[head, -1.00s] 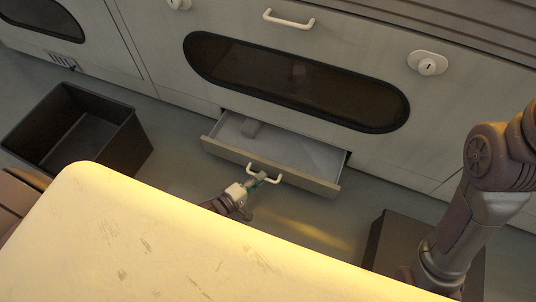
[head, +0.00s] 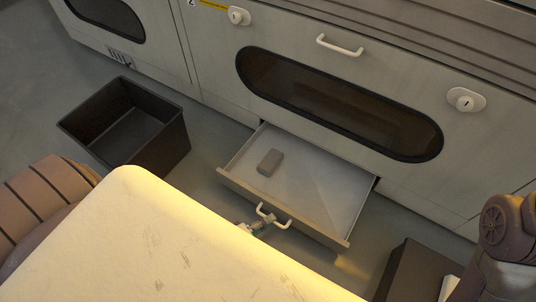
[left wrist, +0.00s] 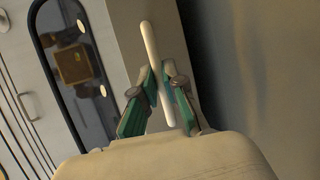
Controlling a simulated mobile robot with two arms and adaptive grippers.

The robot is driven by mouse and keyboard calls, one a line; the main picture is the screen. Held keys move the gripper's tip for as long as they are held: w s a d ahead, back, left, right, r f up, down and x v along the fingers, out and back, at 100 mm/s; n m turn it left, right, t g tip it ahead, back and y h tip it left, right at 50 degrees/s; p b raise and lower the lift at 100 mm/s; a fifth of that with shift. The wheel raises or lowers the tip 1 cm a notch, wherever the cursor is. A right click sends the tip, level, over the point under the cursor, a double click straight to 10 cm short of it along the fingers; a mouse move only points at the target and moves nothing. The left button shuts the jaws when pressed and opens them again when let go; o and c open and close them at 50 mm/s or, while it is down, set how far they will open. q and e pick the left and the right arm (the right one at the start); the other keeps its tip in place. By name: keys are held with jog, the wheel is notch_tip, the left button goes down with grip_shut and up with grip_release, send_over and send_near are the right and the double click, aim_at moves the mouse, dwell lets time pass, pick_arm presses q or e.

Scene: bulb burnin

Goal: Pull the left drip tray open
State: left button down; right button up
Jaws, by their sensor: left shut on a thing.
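The left drip tray (head: 318,190) is a shallow drawer low in the pale cabinet, and it stands pulled well out. A small grey-brown block (head: 269,162) lies inside it, toward the left. Its white bar handle (head: 273,216) is on the front panel. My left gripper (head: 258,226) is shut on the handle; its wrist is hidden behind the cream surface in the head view. The left wrist view shows the green fingers (left wrist: 160,95) on either side of the white handle (left wrist: 150,50). My right gripper is not in view.
A dark open bin (head: 125,125) stands on the floor at the left. Another dark box (head: 408,270) is at the lower right. The cream surface (head: 150,240) fills the foreground. An upper white handle (head: 339,46) and a dark oval window (head: 335,100) are on the cabinet.

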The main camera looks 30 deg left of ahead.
pick_arm(q)
jog(key=c, duration=1.2)
grip_release()
jog(key=shift+r, duration=0.1)
jog(key=o, duration=0.4)
jog(key=r, duration=1)
jog(key=shift+w+a, duration=0.15)
jog(key=shift+w, duration=0.05)
jog(key=shift+s+r, duration=0.1)
jog(key=shift+r, duration=0.1)
jog(key=c, duration=0.4)
jog(key=shift+f, duration=0.2)
jog(key=shift+s+f, duration=0.1)
